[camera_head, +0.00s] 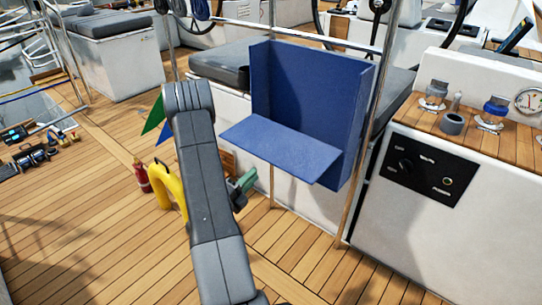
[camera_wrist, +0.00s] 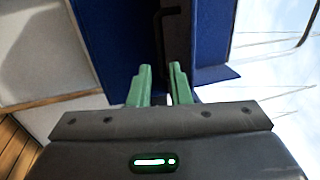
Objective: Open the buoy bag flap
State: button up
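The buoy bag (camera_head: 310,85) is a blue open-fronted box hung at the rail in the middle of the head view. Its blue flap (camera_head: 280,150) stands out from the front, roughly level, low on the bag. My gripper (camera_head: 247,181) has green fingers and is below the flap's left part, partly hidden behind my grey arm. In the wrist view my gripper (camera_wrist: 160,75) shows a narrow gap between its fingers, with nothing seen held. Blue panels (camera_wrist: 108,45) lie beyond the fingers, and a thin black bent bar (camera_wrist: 158,40) shows ahead of them.
A yellow horseshoe-shaped thing (camera_head: 171,186) and a red bottle (camera_head: 141,176) stand left of my arm. A white console (camera_head: 400,220) with a black switch panel (camera_head: 419,165) is at the right. Metal rail posts flank the bag. The wooden deck (camera_head: 90,220) is clear at the left front.

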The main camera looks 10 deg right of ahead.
aim_at(272, 156)
jog(key=b+x, duration=0.1)
jog(key=x, duration=1)
jog(key=shift+s, duration=0.1)
grip_shut()
